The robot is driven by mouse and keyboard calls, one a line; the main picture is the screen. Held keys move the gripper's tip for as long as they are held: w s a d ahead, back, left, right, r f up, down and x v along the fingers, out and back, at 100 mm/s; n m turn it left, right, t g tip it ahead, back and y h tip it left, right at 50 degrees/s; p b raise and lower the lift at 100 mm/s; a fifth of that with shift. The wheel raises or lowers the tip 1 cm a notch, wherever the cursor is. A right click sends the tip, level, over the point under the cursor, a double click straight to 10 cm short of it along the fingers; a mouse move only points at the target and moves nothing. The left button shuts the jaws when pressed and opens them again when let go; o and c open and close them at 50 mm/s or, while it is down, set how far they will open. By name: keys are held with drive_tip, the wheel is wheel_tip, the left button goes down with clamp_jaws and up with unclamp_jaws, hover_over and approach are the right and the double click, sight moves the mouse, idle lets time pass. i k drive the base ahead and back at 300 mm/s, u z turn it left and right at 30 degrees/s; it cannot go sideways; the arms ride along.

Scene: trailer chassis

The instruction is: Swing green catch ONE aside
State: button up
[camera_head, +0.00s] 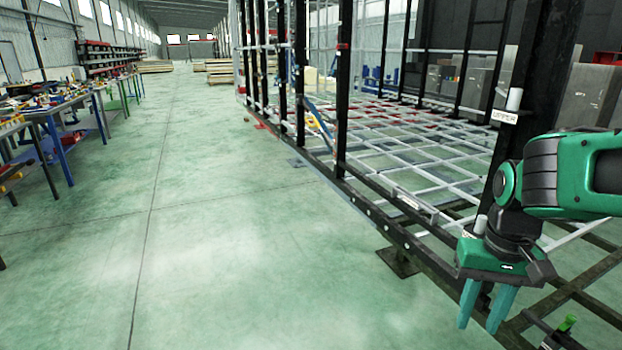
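A small green catch (567,323) shows at the bottom right, on a dark fitting low on the chassis frame. Its lower part is close to the picture's edge, and I see no label on it. My gripper (479,326) hangs to the left of the catch, pointing down, with two teal fingers. The fingers are apart with a gap between them and nothing in it. The gripper is not touching the catch.
The black chassis frame (372,212) with its uprights and grey lattice floor fills the right side. A dark upright stands right behind my gripper. Workbenches with tools (48,112) line the left wall. The green floor (200,220) between is clear.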

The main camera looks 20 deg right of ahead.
sight(570, 319)
drive_tip(key=i, duration=1.1)
drive_tip(key=z, duration=2.1)
drive_tip(key=i, duration=0.95)
drive_tip(key=z, duration=0.15)
